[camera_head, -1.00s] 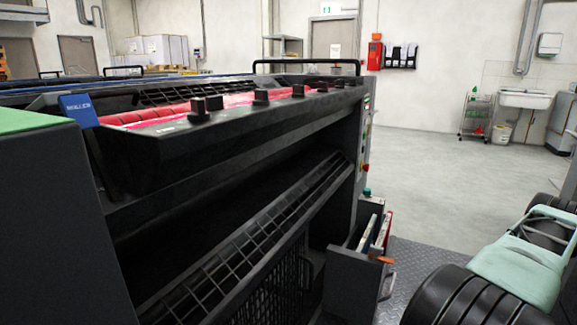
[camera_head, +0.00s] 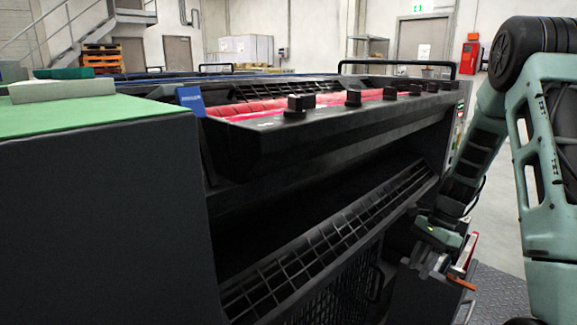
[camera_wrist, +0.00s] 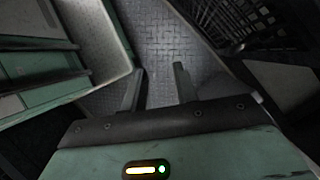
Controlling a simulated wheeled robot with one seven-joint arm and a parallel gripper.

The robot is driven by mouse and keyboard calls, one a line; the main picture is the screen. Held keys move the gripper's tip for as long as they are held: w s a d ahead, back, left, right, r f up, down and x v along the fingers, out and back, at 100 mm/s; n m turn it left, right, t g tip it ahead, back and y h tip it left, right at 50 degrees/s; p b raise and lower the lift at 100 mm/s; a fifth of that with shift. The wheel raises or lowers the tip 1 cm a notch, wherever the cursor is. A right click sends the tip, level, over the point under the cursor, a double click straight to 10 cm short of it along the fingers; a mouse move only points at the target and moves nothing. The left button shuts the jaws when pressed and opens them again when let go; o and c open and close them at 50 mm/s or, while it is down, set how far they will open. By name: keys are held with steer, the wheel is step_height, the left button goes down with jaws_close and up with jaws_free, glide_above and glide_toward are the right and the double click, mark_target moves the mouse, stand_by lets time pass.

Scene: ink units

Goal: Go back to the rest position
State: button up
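My gripper (camera_head: 432,262) hangs low at the right of the head view, at the end of my green and black arm. It appears in front of the open box on the side of the ink unit. In the wrist view its two fingers (camera_wrist: 158,88) stand apart with nothing between them, above the diamond-plate floor (camera_wrist: 172,38). My arm comes down from the upper right of the head view. Whether the gripper touches the box cannot be told.
The dark ink unit (camera_head: 330,130) with its red trough (camera_head: 335,100) and black knobs fills the middle. A green-topped cabinet (camera_head: 90,200) stands at left. The side box (camera_head: 415,300) holds upright items and something with an orange end (camera_head: 461,283). Open floor lies behind my arm.

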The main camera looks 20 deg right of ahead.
steer(key=s+a+r+n+t+h, duration=0.2)
steer(key=a+r+n, duration=0.3)
steer(key=a+n, duration=0.6)
steer(key=s+a+r+n+t+h, duration=0.1)
steer(key=a+r+n+h, duration=0.3)
steer(key=a+n, duration=0.65)
steer(key=s+a+f+n+g+y+b, duration=0.1)
steer(key=s+a+f+n+b, duration=0.25)
steer(key=s+a, duration=0.45)
steer(key=s+a+f+n+g+y+b, duration=0.1)
steer(key=s+a+f+n+g+b, duration=0.3)
steer(key=a, duration=0.6)
step_height(320, 180, up, 41)
steer(key=s+t+p, duration=0.1)
steer(key=t+p, duration=0.1)
steer(key=p, duration=3.5)
steer(key=shift+f+m+p, duration=0.15)
steer(key=shift+m+p, duration=0.15)
steer(key=shift+m, duration=0.1)
